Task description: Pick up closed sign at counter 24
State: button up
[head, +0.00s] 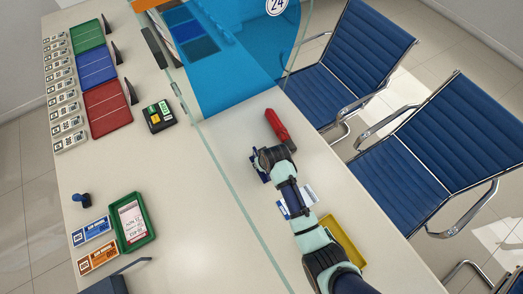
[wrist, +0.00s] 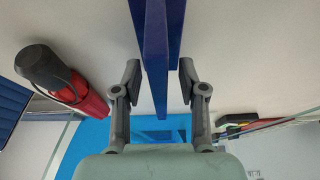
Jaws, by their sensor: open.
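A blue sign, likely the closed sign, stands on the counter (head: 215,215) in the head view. Only slivers of the sign (head: 256,166) show there beside my gripper (head: 264,162), and its writing is hidden. In the wrist view the sign (wrist: 158,50) is a narrow blue upright plate between the two grey fingers of my gripper (wrist: 160,78). The fingers are open, one on each side, with a visible gap to the plate on both sides. A round plate marked 24 (head: 277,5) is on the blue-tinted screen at the top.
A red rolled object with a dark end (head: 279,129) lies just beyond my gripper; it also shows in the wrist view (wrist: 66,82). White cards (head: 297,202) and a yellow tray (head: 343,241) lie near my arm. Blue chairs (head: 352,50) stand to the right. A clear glass edge (head: 233,194) runs along the counter.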

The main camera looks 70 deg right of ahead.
jog(key=shift+f, duration=0.25)
dwell(0.4)
jog(key=shift+c, duration=0.4)
grip_shut()
